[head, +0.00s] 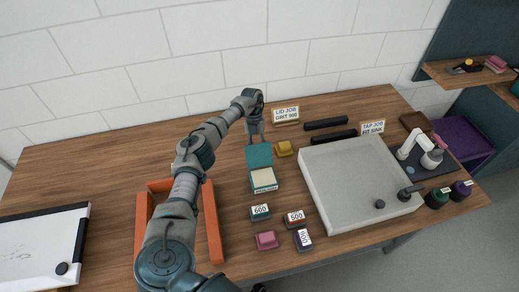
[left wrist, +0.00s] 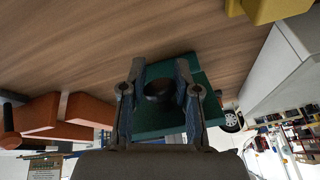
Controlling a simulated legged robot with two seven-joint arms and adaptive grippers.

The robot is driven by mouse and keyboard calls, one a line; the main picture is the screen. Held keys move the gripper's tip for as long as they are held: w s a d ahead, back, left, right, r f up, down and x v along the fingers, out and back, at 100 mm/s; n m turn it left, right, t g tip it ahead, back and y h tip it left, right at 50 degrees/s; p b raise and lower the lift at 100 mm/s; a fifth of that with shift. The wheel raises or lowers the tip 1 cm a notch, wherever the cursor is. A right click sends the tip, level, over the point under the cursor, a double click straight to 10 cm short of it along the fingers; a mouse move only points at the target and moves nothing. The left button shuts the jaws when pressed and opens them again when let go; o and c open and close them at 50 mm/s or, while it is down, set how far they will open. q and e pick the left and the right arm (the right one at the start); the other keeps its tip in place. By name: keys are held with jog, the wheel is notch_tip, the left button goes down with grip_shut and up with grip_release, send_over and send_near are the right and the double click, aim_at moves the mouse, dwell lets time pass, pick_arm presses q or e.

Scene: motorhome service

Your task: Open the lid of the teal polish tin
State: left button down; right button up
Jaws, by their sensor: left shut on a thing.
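The teal polish tin (head: 263,188) stands on the wooden table, with pale contents showing in its open top. Its teal lid (head: 259,156) is raised at the back edge of the tin, tilted up. My left gripper (head: 255,136) is at the lid's far upper side, pointing down. In the left wrist view the lid (left wrist: 150,122) lies across the fingers, and the left gripper (left wrist: 160,88) is shut on a dark round knob (left wrist: 158,88) on it. My right gripper is not in view.
A yellow block (head: 284,149) sits just right of the lid. A large white box (head: 355,180) stands further right. An orange tray (head: 213,225) lies under my left arm. Small labelled blocks (head: 260,212) and a pink block (head: 266,240) lie in front of the tin.

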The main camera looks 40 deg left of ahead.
pick_arm(q)
jog(key=shift+a+r, duration=0.3)
jog(key=shift+r, duration=0.05)
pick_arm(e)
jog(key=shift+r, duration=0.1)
pick_arm(q)
jog(key=c, duration=1.1)
grip_release()
jog(key=o, duration=0.3)
jog(key=shift+s, duration=0.15)
jog(key=shift+a+f, duration=0.15)
jog(key=shift+a, duration=0.05)
jog(key=v, duration=0.7)
jog(key=shift+a, duration=0.25)
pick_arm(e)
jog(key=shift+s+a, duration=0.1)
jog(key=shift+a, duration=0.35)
pick_arm(q)
jog(key=shift+a, duration=0.1)
